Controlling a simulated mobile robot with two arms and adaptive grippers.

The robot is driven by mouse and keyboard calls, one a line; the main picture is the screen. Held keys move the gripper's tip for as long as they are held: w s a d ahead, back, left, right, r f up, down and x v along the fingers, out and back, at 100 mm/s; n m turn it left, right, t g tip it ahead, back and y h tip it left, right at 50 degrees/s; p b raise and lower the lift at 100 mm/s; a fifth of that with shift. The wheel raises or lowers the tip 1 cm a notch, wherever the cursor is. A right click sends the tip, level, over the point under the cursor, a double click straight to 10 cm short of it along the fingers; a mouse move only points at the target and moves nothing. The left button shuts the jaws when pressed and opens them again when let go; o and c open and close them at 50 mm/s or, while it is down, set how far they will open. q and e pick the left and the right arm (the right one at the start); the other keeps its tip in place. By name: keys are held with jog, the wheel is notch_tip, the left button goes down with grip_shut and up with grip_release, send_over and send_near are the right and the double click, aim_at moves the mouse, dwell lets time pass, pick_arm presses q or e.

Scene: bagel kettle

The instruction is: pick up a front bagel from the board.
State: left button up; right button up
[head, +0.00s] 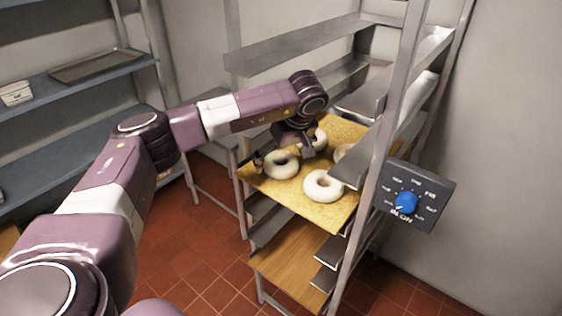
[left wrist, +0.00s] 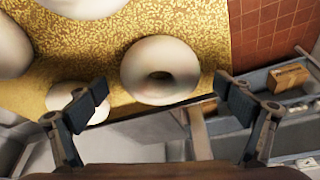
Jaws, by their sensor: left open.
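Pale ring bagels lie on a yellow, grainy board (head: 258,187) on a rack shelf. The front left bagel (head: 283,174) is between the fingers of my left gripper (head: 283,156) in the head view. The front right bagel (head: 323,195) lies apart to its right. A back bagel (head: 320,137) is partly hidden by my wrist, and another bagel (head: 341,153) by the rack. In the left wrist view, a bagel (left wrist: 160,50) lies ahead between the spread fingertips of the left gripper (left wrist: 160,92), with no clear contact. My right gripper is not seen.
The rack's upright post (head: 383,150) and upper shelf (head: 300,45) stand close around the board. A dark control box with a blue knob (head: 406,203) is at the right. A wooden board (head: 295,262) sits below. Blue shelves (head: 80,83) stand at the left.

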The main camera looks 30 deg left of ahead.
pick_arm(q)
jog(key=shift+r, duration=0.1)
jog(key=shift+c, duration=0.3)
jog(key=c, duration=1.2)
jog(key=shift+c, duration=0.2)
jog(key=shift+r, duration=0.1)
